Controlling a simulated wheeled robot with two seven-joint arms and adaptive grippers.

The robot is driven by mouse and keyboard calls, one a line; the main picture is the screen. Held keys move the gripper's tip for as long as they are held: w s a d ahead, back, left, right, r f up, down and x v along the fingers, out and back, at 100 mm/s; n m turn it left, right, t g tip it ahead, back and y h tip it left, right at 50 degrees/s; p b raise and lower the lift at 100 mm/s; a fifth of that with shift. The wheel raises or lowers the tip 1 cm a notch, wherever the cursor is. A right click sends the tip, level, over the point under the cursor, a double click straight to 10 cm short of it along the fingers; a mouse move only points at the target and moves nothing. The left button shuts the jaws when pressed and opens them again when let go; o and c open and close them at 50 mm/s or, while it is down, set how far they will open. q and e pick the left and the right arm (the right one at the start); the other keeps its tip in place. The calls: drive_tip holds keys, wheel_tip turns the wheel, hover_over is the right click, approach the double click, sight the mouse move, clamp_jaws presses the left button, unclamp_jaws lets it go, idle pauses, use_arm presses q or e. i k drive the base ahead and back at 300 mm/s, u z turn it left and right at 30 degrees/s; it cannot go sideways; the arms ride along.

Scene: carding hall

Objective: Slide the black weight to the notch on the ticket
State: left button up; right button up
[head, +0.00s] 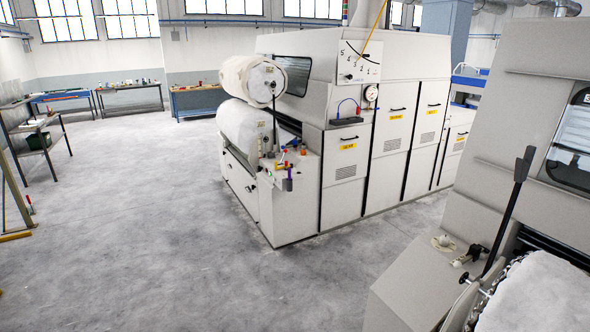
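No ticket can be made out for certain. On the nearer machine at the right, a long black lever (509,212) leans up and to the right, with a wider black block (523,165) at its upper end; I cannot tell whether this is the black weight. On the farther carding machine, a white panel (372,55) carries small dark marks along a slanting row and a yellow rod; the marks are too small to read. Neither of my grippers is in view.
The farther machine (340,130) stands mid-picture with white rolls (245,128) at its left end. The nearer machine (420,285) fills the right side, with a white fibre roll (540,290). Open grey floor (150,240) lies at the left. Benches (130,98) stand along the far walls.

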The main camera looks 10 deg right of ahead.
sight(474, 249)
drive_tip(key=u, duration=0.2)
drive_tip(key=i, duration=1.7)
drive_tip(key=z, duration=0.6)
drive_tip(key=i, duration=0.85)
drive_tip(key=z, duration=1.5)
drive_tip(key=i, duration=0.65)
drive_tip(key=z, duration=0.55)
